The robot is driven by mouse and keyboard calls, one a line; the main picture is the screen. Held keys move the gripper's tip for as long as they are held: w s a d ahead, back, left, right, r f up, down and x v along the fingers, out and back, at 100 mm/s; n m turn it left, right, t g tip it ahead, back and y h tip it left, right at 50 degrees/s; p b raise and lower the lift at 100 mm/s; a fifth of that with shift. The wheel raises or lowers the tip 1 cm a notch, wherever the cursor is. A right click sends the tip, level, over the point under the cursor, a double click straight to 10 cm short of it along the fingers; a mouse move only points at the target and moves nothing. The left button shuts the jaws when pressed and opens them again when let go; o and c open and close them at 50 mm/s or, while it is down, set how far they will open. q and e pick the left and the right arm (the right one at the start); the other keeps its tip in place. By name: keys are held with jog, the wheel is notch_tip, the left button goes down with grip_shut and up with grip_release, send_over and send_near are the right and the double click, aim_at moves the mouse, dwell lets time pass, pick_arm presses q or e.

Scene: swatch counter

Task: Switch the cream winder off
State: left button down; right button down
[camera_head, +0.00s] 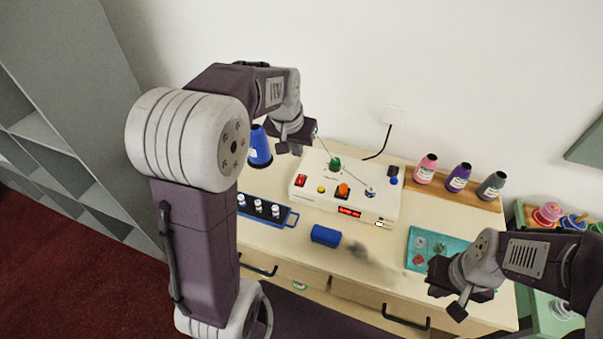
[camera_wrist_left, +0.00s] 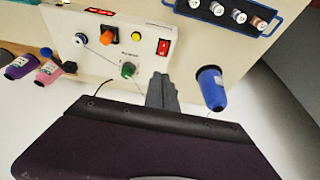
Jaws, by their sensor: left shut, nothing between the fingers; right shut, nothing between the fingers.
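The cream winder (camera_head: 318,168) stands on the counter near the wall, and part of it shows upside down in the left wrist view (camera_wrist_left: 145,62). Its red rocker switch (camera_head: 301,181) sits at its left end and also shows in the left wrist view (camera_wrist_left: 163,46); I cannot tell which side is pressed. A red display (camera_head: 349,211) on its front is lit. My left gripper (camera_head: 296,140) is shut and empty, above and behind the winder's left end. Its fingers (camera_wrist_left: 162,88) show close to the switch in the left wrist view. My right gripper (camera_head: 460,300) is shut and empty at the front right.
The winder carries an orange knob (camera_head: 343,190), a yellow button (camera_head: 321,189) and a green knob (camera_head: 335,163). A blue cone (camera_head: 259,148) stands left of it. A blue spool tray (camera_head: 290,219), a blue roll (camera_head: 326,236) and a teal tray (camera_head: 414,243) lie in front.

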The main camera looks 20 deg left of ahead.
aim_at(303, 176)
pick_arm(q)
jog(key=x, duration=1.3)
jog(key=shift+s+f, duration=0.25)
jog(key=shift+f, duration=0.25)
